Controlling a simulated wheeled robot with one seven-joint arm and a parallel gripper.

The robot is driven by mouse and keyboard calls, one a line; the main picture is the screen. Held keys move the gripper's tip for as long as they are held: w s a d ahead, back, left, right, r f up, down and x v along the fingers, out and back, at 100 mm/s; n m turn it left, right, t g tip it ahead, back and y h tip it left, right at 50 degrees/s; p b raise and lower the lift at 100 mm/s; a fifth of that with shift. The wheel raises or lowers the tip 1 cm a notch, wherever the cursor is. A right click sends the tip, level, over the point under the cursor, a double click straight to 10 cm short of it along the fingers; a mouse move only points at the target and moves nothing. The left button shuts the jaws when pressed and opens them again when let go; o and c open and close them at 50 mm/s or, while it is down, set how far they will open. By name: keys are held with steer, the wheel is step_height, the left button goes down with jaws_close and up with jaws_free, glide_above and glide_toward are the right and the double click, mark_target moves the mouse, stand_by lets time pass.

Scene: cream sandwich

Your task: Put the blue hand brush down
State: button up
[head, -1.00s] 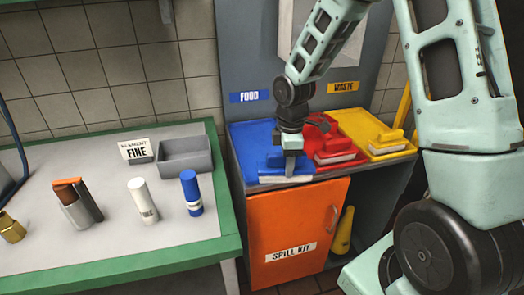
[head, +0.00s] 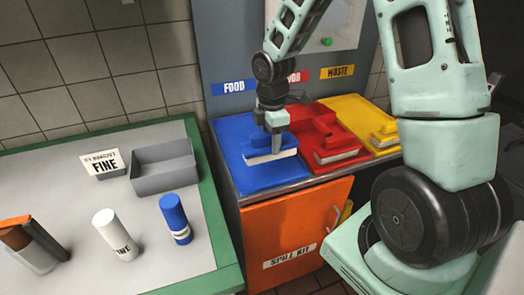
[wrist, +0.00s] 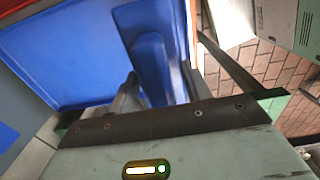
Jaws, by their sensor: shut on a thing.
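The blue hand brush (head: 259,149), with a pale bristle strip along its lower edge, is at the right part of the blue mat (head: 233,169) on the cabinet top. My gripper (head: 275,139) points down and is shut on the brush handle. I cannot tell whether the bristles touch the mat or hang just above it. In the wrist view the brush (wrist: 153,58) shows between the fingers (wrist: 156,92), with the blue mat (wrist: 60,55) behind it. The fingertips are partly hidden by the brush.
A red brush (head: 335,155) on a red mat and a yellow brush (head: 385,139) on a yellow mat lie to the right. The orange door (head: 290,228) stands below. A green-edged table (head: 70,180) at left holds a grey bin (head: 165,170) and several cylinders.

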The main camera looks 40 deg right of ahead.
steer(key=shift+f, duration=3.6)
steer(key=shift+f, duration=0.15)
steer(key=o, duration=0.9)
steer(key=shift+o, duration=0.2)
